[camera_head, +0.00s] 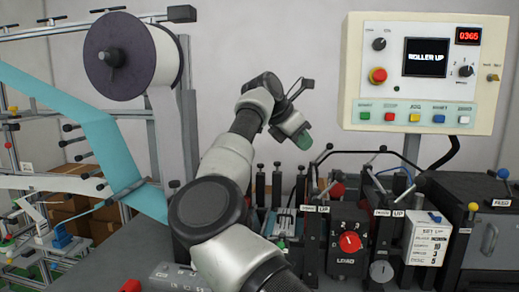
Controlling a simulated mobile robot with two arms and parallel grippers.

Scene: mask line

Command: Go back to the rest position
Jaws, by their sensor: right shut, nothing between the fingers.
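My right arm rises from the bottom middle of the head view and bends over at the top. My right gripper (302,139) hangs at its end, small and partly turned away, in front of the bare wall. It is shut and holds nothing that I can see. It is above the row of machine levers and apart from them. My left gripper is not in view.
A control panel (470,92) at the right reads "ROLLER UP" and 0365. A white spool (162,55) and blue web (110,140) are at the left. Machine controls, including a red-knobbed box (345,268), line the lower right. Brown boxes (65,205) stand at the left.

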